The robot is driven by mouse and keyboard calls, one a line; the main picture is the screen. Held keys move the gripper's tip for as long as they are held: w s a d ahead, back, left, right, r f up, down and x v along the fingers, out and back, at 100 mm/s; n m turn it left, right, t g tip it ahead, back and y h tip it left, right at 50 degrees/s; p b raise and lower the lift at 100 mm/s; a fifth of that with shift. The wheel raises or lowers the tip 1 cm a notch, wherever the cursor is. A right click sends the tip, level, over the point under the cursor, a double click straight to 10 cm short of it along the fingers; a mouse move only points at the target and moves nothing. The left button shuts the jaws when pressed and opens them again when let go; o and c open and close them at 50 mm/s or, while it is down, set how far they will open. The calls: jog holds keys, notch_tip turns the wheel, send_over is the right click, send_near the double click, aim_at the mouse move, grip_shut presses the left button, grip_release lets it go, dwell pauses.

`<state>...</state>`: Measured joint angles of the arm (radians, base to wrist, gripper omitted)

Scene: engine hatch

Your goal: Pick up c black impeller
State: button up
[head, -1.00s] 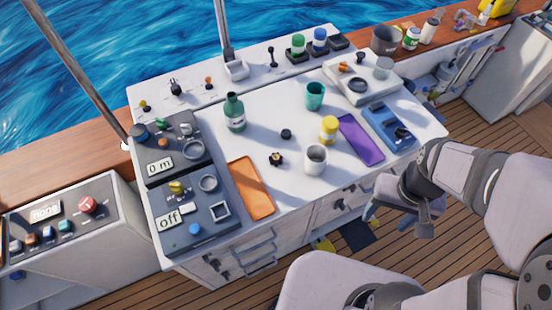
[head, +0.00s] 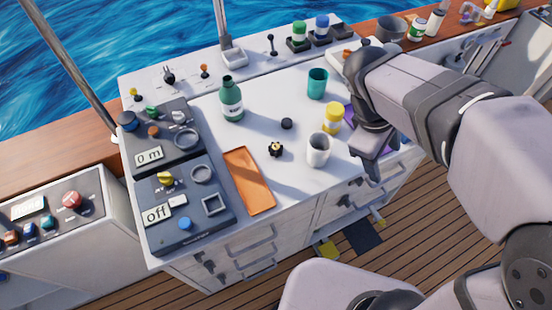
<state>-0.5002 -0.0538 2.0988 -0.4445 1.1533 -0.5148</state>
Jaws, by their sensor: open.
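The black impeller (head: 275,149) is a small dark lobed piece with a pale yellowish centre. It lies on the white worktop (head: 262,100), right of the orange tray and left of the white cup. A smaller plain black round piece (head: 287,123) lies just behind it. My gripper (head: 372,165) is open, at the right part of the worktop, its fingers pointing down. It is well to the right of the impeller, apart from it, with the white cup between them. My arm hides much of the purple tray and the worktop's right end.
The white cup (head: 319,150), yellow jar (head: 332,119), teal cup (head: 317,84) and green bottle (head: 231,99) stand around the impeller. The worktop is clear directly around the impeller.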

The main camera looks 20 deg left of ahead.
jog(key=w+a+f+n+t+h+b, duration=0.1)
jog(key=w+a+n+t+b, duration=0.15)
jog(key=a+n, duration=0.3)
jog(key=w+a+n+t+b, duration=0.2)
jog(key=w+a+n+b, duration=0.15)
jog(key=a, duration=0.35)
jog(key=s+a+r+n+t+y+b, duration=0.1)
jog(key=s+a+r+n+t+b, duration=0.25)
jog(key=a, duration=0.55)
jog(key=s+a+n+t+y+b, duration=0.1)
jog(key=a+n+t+b, duration=0.2)
jog(key=a+n+b, duration=0.35)
jog(key=p, duration=0.2)
send_near(271, 153)
jog(key=w, duration=0.3)
jog(key=shift+d+h, duration=0.1)
jog(key=shift+h, duration=0.2)
jog(key=shift+f, duration=0.3)
jog(key=shift+p+x, duration=0.95)
jog(key=shift+x, duration=2.7)
jog(key=shift+s+d+f, duration=0.15)
jog(key=shift+d+f, duration=0.05)
jog(key=c, duration=1.1)
